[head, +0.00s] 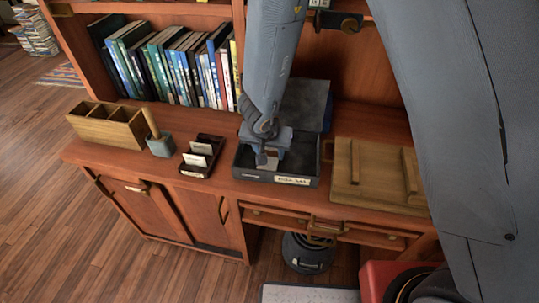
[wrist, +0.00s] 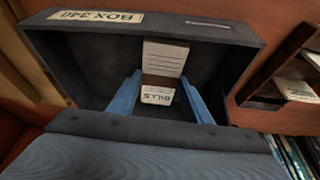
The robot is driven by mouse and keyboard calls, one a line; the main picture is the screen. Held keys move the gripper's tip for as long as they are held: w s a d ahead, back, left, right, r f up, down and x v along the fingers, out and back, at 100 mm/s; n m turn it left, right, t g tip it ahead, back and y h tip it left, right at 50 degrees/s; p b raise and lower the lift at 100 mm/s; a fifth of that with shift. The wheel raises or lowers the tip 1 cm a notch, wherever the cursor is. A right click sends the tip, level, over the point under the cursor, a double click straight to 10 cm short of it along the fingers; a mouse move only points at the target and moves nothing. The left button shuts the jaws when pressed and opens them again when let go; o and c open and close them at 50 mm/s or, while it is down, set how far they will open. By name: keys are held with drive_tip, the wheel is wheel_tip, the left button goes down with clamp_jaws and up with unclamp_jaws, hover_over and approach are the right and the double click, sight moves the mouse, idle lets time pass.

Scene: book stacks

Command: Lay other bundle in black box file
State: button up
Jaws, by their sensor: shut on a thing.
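The black box file (head: 240,164) stands open on the desk, its lid (head: 305,105) raised at the back. Its front label reads like BOX 340, and the box also fills the upper wrist view (wrist: 95,60). My gripper (wrist: 160,100) reaches down inside the box, its blue fingers shut on a small bundle marked BILLS (wrist: 158,95). A white lined paper face (wrist: 164,57) shows just beyond that label; I cannot tell whether it belongs to the same bundle. In the head view my gripper (head: 267,158) hides much of the box's inside. Contact with the box floor is unclear.
A dark card tray (head: 197,168) with white cards stands left of the box. Further left are a small pot (head: 161,146) and a wooden organizer (head: 105,125). A wooden board (head: 375,180) lies close on the right. Books (head: 165,65) fill the shelf behind.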

drive_tip(key=shift+f, duration=0.3)
drive_tip(key=o, duration=1.1)
drive_tip(key=shift+c, duration=0.2)
drive_tip(key=d+p+v, duration=0.1)
drive_tip(key=p+v, duration=0.5)
drive_tip(key=v, duration=0.6)
drive_tip(key=w+d+r+y, duration=0.2)
drive_tip(key=w+d+r, duration=0.1)
drive_tip(key=r, duration=0.2)
drive_tip(key=s+d+r, duration=0.2)
drive_tip(key=s+d, duration=0.1)
drive_tip(key=d, duration=0.3)
drive_tip(key=s+d+r+n+g+h, duration=0.1)
drive_tip(key=s+d+r, duration=0.1)
drive_tip(key=s+d, duration=0.2)
drive_tip(key=s+d+r+g, duration=0.1)
drive_tip(key=s+d, duration=0.3)
drive_tip(key=d, duration=0.6)
drive_tip(key=shift+d+r+n, duration=0.2)
drive_tip(key=shift+r+n, duration=0.1)
drive_tip(key=shift+r, duration=0.3)
drive_tip(key=shift+s, duration=0.1)
